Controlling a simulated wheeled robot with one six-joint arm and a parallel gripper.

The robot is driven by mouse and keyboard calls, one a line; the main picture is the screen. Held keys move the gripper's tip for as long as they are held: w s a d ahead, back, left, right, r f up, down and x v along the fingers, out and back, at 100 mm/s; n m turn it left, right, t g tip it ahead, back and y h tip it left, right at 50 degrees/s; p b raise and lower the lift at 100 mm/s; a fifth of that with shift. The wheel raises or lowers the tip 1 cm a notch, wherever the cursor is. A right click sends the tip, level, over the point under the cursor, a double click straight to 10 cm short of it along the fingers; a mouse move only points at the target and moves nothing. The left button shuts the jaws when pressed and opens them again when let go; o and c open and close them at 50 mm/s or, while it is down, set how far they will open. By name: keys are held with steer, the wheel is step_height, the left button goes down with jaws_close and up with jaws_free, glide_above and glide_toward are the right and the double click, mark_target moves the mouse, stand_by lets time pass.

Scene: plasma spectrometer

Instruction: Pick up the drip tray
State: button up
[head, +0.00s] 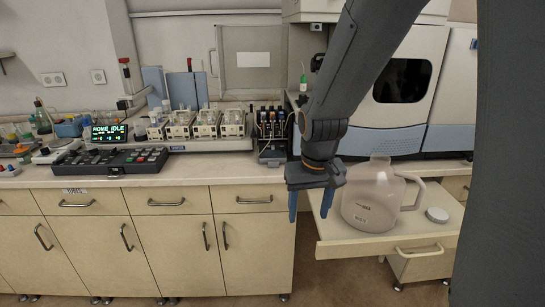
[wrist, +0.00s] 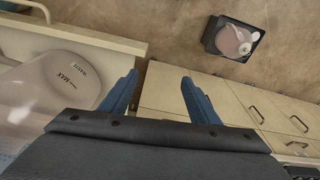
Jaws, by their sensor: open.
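A dark, square, shallow tray (wrist: 208,36), which looks like the drip tray, shows at the upper right of the wrist view. It appears to lie on the floor, with a round pinkish part and a small white piece in it. I do not make it out in the head view. My gripper (head: 310,205) points down with its blue fingers spread, in front of the counter and left of the waste jug. In the wrist view my gripper (wrist: 160,78) is empty, and the tray is well beyond its fingertips.
A translucent waste jug (head: 370,203) stands on a pulled-out shelf (head: 345,244), with a small white lid (head: 437,215) on its right. Cabinets with drawers (head: 165,201) are behind and left of my gripper. The brown floor (wrist: 165,25) looks clear around the tray.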

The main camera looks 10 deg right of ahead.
mark_target(274, 169)
steer(key=w+a+r+m+t+b, duration=0.1)
steer(key=w+a+t, duration=0.15)
steer(key=w, duration=3.05)
steer(key=shift+h, duration=0.3)
steer(key=shift+w+p+x, duration=0.2)
steer(key=shift+p+x, duration=0.5)
steer(key=shift+x, duration=1.25)
steer(key=shift+w+p+x, duration=0.2)
steer(key=shift+p+x, duration=0.5)
steer(key=shift+x, duration=1.25)
steer(key=shift+r, duration=0.15)
steer(key=c, duration=1.2)
steer(key=shift+o, duration=0.2)
steer(key=shift+r, duration=0.25)
